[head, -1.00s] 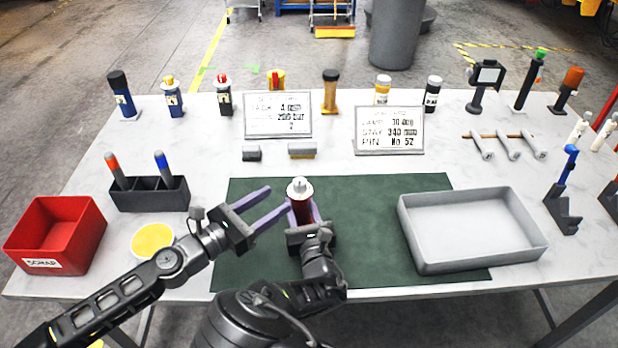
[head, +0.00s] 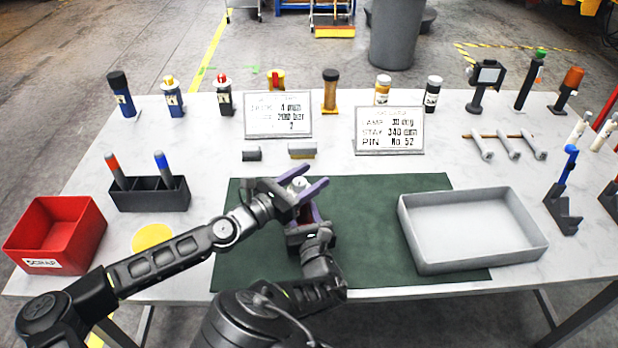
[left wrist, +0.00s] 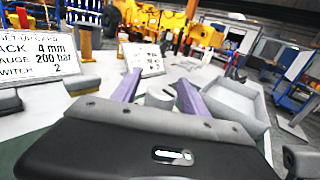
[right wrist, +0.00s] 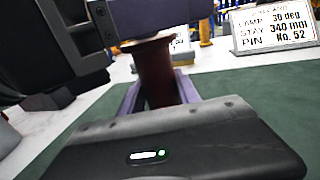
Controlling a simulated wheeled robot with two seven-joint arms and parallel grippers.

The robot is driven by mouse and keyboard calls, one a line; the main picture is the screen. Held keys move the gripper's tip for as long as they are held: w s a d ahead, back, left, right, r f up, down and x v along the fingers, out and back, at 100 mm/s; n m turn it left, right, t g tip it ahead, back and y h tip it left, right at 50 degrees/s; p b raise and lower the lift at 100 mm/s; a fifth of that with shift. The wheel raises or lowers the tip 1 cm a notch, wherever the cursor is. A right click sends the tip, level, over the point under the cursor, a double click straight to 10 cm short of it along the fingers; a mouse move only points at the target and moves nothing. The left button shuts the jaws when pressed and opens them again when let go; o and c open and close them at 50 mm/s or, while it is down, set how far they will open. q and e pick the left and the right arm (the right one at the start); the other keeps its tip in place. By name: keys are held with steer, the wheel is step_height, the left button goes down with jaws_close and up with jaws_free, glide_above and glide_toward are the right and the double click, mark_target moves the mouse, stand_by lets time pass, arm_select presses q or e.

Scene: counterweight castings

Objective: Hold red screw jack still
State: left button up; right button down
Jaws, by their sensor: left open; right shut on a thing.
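The red screw jack (right wrist: 156,72) stands upright on the green mat (head: 390,235). In the right wrist view its red body is between the purple fingers of my right gripper (right wrist: 160,95), which is shut on it low down. My left gripper (head: 302,186) is open above, its fingers to either side of the jack's pale top (head: 298,185). In the left wrist view the grey top (left wrist: 160,97) shows between the open purple fingers of that gripper. In the head view most of the jack's body is hidden by the grippers.
A grey tray (head: 408,232) is on the mat's right side. A red scrap bin (head: 88,240), a black holder (head: 150,198) with two pens and a yellow disc (head: 152,238) are at left. Two cards (head: 278,132) and several bottles and tools stand behind the mat.

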arm_select(q)
steer(key=shift+c, duration=0.3)
jaws_close()
steer(key=shift+f+m+g+h, duration=0.1)
steer(key=shift+m+g+h, duration=0.3)
steer(key=shift+g, duration=0.1)
steer(key=shift+s+d+f+m+g+h, duration=0.1)
steer(key=shift+m+g+h, duration=0.3)
steer(key=shift+g, duration=0.2)
steer(key=shift+s+f+m+g+h, duration=0.1)
steer(key=shift+m+g+h, duration=0.25)
steer(key=shift+g, duration=0.25)
steer(key=m+g, duration=0.1)
steer(key=g, duration=0.1)
steer(key=m+g+h, duration=0.1)
steer(key=m+g, duration=0.1)
steer(key=shift+s+d+m+g+h, duration=0.2)
steer(key=shift+s+m+g+h, duration=0.1)
steer(key=shift+s, duration=0.1)
steer(key=shift+s+r+m+g+h, duration=0.15)
steer(key=shift+s+m+g, duration=0.1)
steer(key=shift+m+g, duration=0.9)
steer(key=shift+s+f+m+g+h, duration=0.1)
steer(key=shift+s+m+g, duration=0.35)
steer(key=shift+g, duration=1.2)
steer(key=shift+w+m, duration=0.2)
steer(key=shift+m, duration=0.05)
